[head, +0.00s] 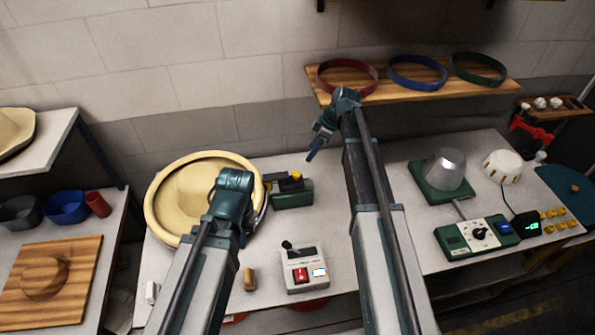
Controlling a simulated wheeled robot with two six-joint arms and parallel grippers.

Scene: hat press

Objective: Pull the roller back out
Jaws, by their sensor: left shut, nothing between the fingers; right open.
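A green roller unit (292,198) with a yellow knob on top stands on the table, just right of a cream hat (168,205) with a wide round brim. A short arm from the unit reaches left to the brim's edge; I cannot tell whether the roller touches the brim. My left gripper (232,205) is over the right part of the hat, shut and empty; its fingertips are hidden behind its wrist. My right gripper (313,152) is open and empty, raised above the back of the table, beyond the roller unit.
A control box (303,270) with a lever and red switch stands in front of the roller unit. A small wooden piece (249,279) lies beside it. Right of my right arm are a metal cone on a green base (443,178) and a green dial panel (477,236). A shelf (410,88) holds three bands.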

